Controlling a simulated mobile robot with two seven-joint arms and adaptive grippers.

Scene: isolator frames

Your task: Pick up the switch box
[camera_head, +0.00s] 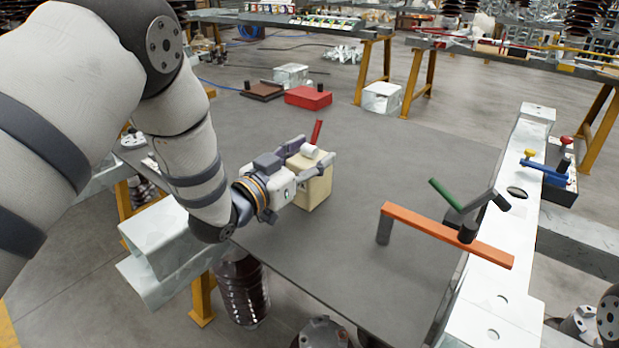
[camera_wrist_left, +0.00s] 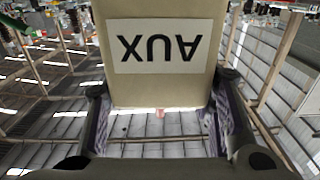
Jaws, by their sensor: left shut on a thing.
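The switch box (camera_head: 315,187) is a beige box with a red lever (camera_head: 317,131) on top. It is in the middle of the head view, over the dark grey table top (camera_head: 370,160). My left gripper (camera_head: 310,165) is shut on it, with fingers on two opposite sides. In the left wrist view the box (camera_wrist_left: 160,88) fills the upper middle, between the fingers (camera_wrist_left: 160,130). A white label on it reads AUX upside down. I cannot tell whether its base touches the table. My right gripper is not in view.
An orange bar (camera_head: 440,233) with a green lever (camera_head: 446,194) stands at the right, near a white beam (camera_head: 510,220). The table between is clear.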

